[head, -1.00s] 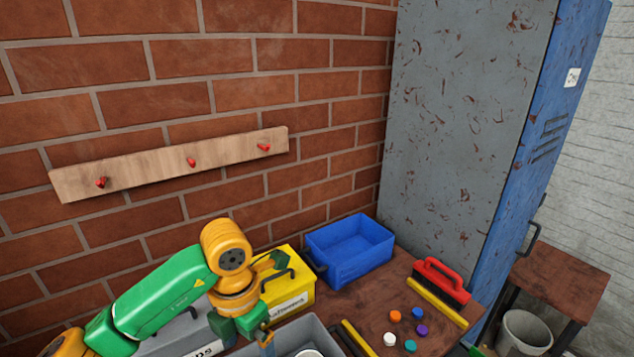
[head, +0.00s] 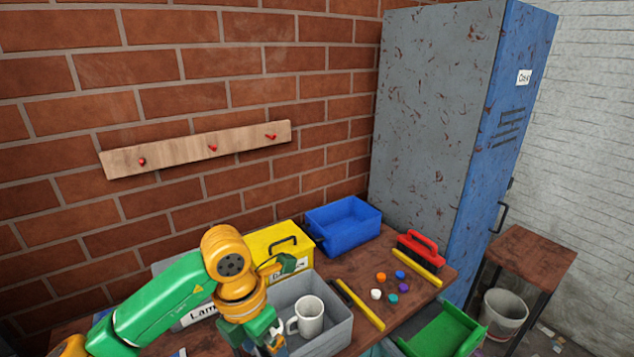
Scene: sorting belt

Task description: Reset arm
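My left arm (head: 165,293), green and orange, comes in from the left and bends down over the near part of the table. Its gripper (head: 268,343) is at the bottom edge, beside the left side of a grey bin (head: 338,338). The gripper is partly cut off and its fingers cannot be made out clearly. A white mug (head: 309,317) stands upright in the grey bin, to the right of the gripper and apart from it. My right gripper is not in view.
A yellow box (head: 264,242), a blue bin (head: 344,224), a red-handled brush (head: 421,247) and several coloured caps (head: 381,277) are on the table. A green tray (head: 440,332) is at the front. A tall locker (head: 435,130) stands behind, and a stool (head: 530,252) to the right.

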